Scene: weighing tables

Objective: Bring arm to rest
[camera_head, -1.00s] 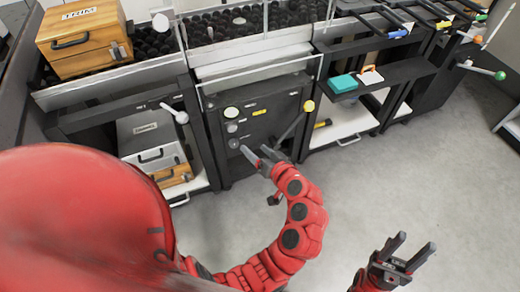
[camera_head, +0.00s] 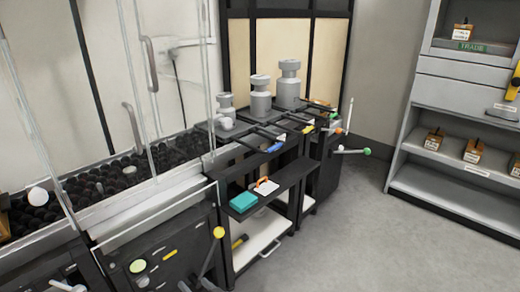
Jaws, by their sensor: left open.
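Neither of my arms nor grippers shows in the head view now. The view holds the weighing tables instead. A dark table (camera_head: 285,180) with a lower shelf stands in the middle and bears several grey metal weights, among them a large one (camera_head: 289,85) and a middle one (camera_head: 260,98). A teal block (camera_head: 243,201) and a white piece with an orange handle (camera_head: 266,187) lie on its shelf.
A bin of dark round pieces (camera_head: 110,180) behind clear panels runs along the left. A grey shelf unit (camera_head: 455,190) with small wooden blocks stands at the right. Levers with a green knob (camera_head: 367,152) and a yellow knob (camera_head: 219,232) stick out. The floor (camera_head: 350,235) between is clear.

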